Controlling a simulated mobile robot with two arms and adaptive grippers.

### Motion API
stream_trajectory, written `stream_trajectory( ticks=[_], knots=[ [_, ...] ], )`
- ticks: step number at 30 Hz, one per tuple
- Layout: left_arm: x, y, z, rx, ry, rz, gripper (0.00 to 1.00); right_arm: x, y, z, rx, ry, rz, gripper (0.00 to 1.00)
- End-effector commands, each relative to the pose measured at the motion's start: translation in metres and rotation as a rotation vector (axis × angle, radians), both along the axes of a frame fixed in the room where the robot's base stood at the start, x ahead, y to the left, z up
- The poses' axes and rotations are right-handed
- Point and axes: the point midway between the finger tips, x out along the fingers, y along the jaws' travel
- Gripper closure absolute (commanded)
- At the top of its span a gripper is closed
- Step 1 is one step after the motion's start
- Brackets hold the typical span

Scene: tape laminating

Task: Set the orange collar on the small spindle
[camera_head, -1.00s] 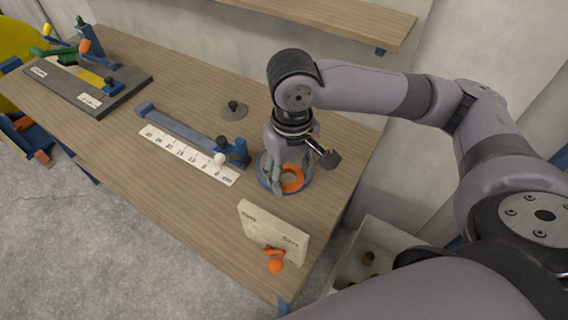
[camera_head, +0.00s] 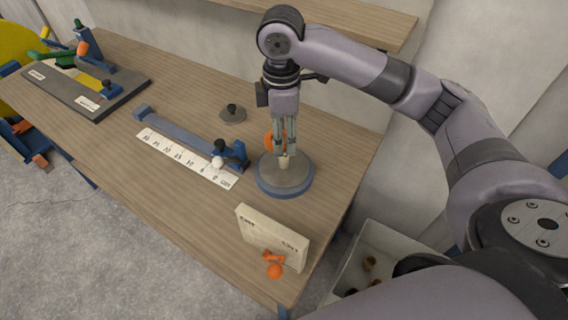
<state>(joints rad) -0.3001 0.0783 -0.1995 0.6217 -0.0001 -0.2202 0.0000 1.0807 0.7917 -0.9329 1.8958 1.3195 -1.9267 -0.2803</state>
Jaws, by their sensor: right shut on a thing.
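My right gripper (camera_head: 284,155) points down above a round grey base with a blue rim (camera_head: 300,188). It is shut on the orange collar (camera_head: 269,142), which shows beside and partly behind the fingers, raised off the base. A small pale piece (camera_head: 284,162) shows at the fingertips; I cannot tell whether it stands on the base or belongs to the gripper. A small grey disc with a short dark post (camera_head: 232,112), which looks like the small spindle, stands on the table behind and to the left of the gripper, with nothing around its post. My left gripper is not in view.
A blue bar fixture (camera_head: 185,135) with a white number strip (camera_head: 180,156) lies left of the gripper. A beige board (camera_head: 270,238) with an orange handle (camera_head: 273,266) stands at the near edge of the wooden table (camera_head: 150,185). A dark fixture (camera_head: 60,90) sits far left.

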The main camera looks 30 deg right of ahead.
Motion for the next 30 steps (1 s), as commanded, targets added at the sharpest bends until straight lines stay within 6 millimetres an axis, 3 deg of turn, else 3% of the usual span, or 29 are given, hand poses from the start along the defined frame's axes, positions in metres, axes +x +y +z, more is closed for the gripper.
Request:
stream_trajectory(
  ticks=[18, 26, 30],
  knots=[
    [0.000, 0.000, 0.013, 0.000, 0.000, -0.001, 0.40, 0.049, -0.029, 0.032, 0.002, 0.001, 0.887, 0.74],
    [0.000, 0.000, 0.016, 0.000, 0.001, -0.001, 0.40, 0.057, -0.037, 0.038, 0.002, 0.002, 1.102, 0.74],
    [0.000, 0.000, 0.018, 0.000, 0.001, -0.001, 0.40, 0.058, -0.038, 0.029, 0.004, 0.005, 1.136, 0.74]
  ],
)
